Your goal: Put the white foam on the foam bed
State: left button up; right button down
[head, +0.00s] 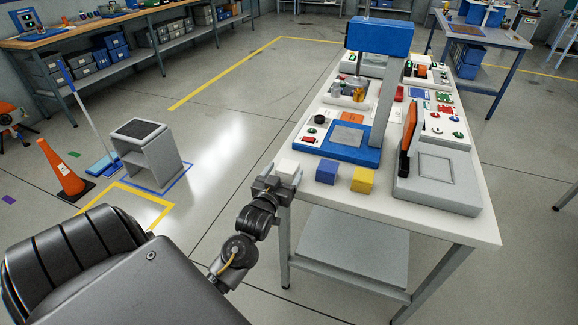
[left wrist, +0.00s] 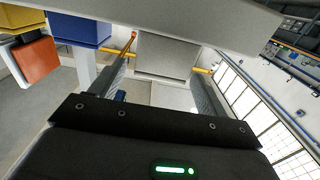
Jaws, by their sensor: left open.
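The white foam block (head: 287,170) sits at the left edge of the white worktable (head: 470,222), left of a blue cube (head: 327,172) and a yellow cube (head: 362,181). My left gripper (head: 275,183) is open at the foam. In the left wrist view the pale foam face (left wrist: 168,52) shows between the two spread fingers; I cannot tell whether they touch it. Behind the cubes is a blue fixture base with a grey pad (head: 347,137). A pale grey stand with a square recess (head: 436,168) is at the right. I cannot tell which is the foam bed. My right gripper is not in view.
A blue-headed column (head: 379,40) rises over the table, and an upright orange-faced panel (head: 409,138) stands right of the cubes. An orange cone (head: 62,172) and a grey step stand (head: 146,155) are on the floor at left. Floor between them and the table is clear.

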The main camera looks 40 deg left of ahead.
pick_arm(q)
jog(key=v, duration=0.6)
jog(key=shift+s+d+b, duration=0.2)
jog(key=shift+s+b, duration=0.15)
